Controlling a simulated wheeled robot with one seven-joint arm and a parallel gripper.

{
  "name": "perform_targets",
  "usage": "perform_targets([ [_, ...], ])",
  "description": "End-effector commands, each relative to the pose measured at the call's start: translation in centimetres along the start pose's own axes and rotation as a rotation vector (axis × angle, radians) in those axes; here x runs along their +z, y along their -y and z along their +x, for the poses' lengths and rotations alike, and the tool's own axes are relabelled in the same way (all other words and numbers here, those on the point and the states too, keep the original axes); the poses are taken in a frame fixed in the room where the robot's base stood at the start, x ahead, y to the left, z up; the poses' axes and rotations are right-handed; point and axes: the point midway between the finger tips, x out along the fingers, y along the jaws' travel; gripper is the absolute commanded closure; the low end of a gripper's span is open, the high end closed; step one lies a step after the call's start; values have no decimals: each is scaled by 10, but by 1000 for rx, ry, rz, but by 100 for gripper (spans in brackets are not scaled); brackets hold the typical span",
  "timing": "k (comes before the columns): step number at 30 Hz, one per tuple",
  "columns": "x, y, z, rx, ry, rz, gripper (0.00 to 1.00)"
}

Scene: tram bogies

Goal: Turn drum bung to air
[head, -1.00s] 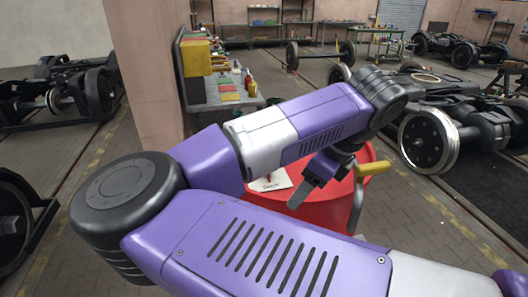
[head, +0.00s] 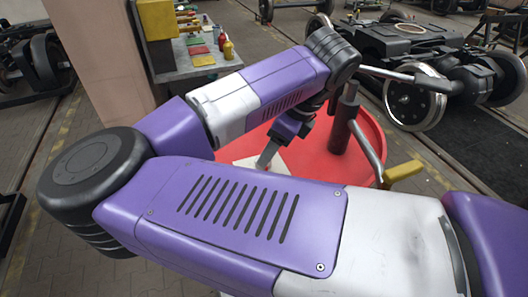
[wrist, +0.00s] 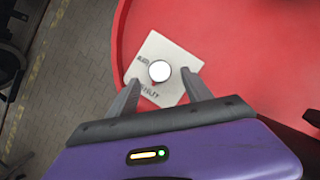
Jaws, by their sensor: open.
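The red drum (head: 368,132) stands below my arm; its top also fills much of the wrist view (wrist: 250,50). A white square plate (wrist: 152,48) lies on the drum top, and part of it shows in the head view (head: 247,163). The drum bung (wrist: 160,71) appears as a round white cap on the plate. Contact cannot be told.
A dark hand pump (head: 342,127) with a grey pipe and yellow nozzle (head: 404,171) rises from the drum beside my wrist. Wheelsets and bogies (head: 420,97) are at the right.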

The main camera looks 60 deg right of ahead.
Motion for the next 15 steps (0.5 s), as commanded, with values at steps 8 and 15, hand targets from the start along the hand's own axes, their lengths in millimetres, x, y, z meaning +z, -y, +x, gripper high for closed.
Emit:
perform_targets([
  [8, 1, 0, 35, 2, -1, -3, 42],
  [15, 0, 0, 44, 0, 1, -1, 42],
])
